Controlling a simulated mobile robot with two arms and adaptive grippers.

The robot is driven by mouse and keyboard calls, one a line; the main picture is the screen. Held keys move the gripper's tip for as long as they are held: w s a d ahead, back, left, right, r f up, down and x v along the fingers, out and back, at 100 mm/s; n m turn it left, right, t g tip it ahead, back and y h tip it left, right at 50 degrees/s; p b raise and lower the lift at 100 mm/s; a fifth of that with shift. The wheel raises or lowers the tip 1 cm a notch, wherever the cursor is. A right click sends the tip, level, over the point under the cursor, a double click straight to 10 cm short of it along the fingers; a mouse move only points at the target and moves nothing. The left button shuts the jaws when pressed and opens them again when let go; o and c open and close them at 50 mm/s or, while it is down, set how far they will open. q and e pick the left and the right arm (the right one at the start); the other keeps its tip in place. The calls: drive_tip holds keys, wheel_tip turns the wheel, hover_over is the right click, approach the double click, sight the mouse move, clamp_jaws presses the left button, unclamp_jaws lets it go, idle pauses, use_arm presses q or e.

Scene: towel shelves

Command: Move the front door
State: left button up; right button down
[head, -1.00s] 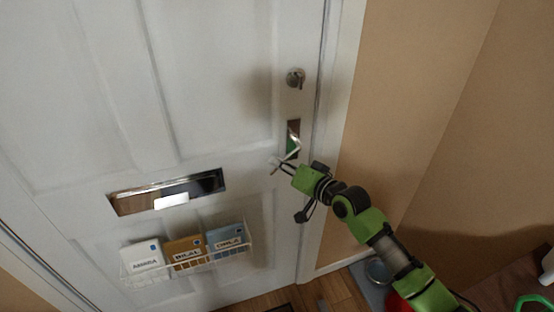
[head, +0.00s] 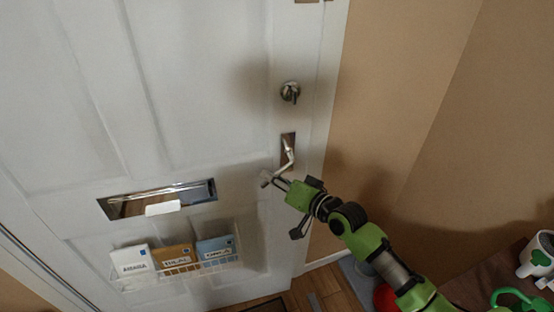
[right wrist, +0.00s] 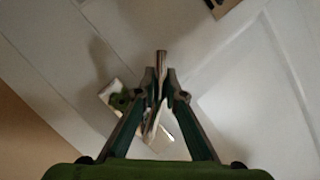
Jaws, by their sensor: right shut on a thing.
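The white panelled front door (head: 200,90) fills the left and middle of the head view. Its silver lever handle (head: 288,157) sits near the right edge, below a round lock (head: 290,92), and the lever points down. My right gripper (head: 275,180), on a green arm from the lower right, is shut on the lever's end. The right wrist view shows the two fingers (right wrist: 160,78) closed around the lever, with the handle plate (right wrist: 118,98) behind. I cannot tell whether the door stands ajar. My left gripper is not in view.
A letter slot (head: 160,199) and a wire rack (head: 178,268) with several labelled packets are on the door. A tan wall (head: 400,90) is at the right. A dark table (head: 485,285) with a white mug (head: 537,258) and a red object (head: 385,297) are at lower right.

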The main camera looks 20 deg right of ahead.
drive_tip(key=shift+s+d+r, duration=0.1)
drive_tip(key=shift+d+r, duration=0.05)
drive_tip(key=shift+d, duration=0.15)
drive_tip(key=shift+w+d+f, duration=0.2)
drive_tip(key=shift+d+f, duration=0.05)
drive_tip(key=shift+d, duration=0.1)
drive_tip(key=c, duration=2.4)
unclamp_jaws()
drive_tip(key=shift+s+a+r, duration=0.2)
drive_tip(key=shift+a, duration=0.1)
drive_tip(key=o, duration=0.3)
drive_tip(key=shift+s+d+r, duration=0.1)
drive_tip(key=shift+s, duration=0.15)
drive_tip(key=shift+d, duration=0.15)
drive_tip(key=shift+w, duration=0.2)
drive_tip(key=shift+s, duration=0.4)
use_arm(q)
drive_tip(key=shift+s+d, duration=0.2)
use_arm(e)
drive_tip(key=v, duration=1)
drive_tip(key=shift+s+d, duration=0.25)
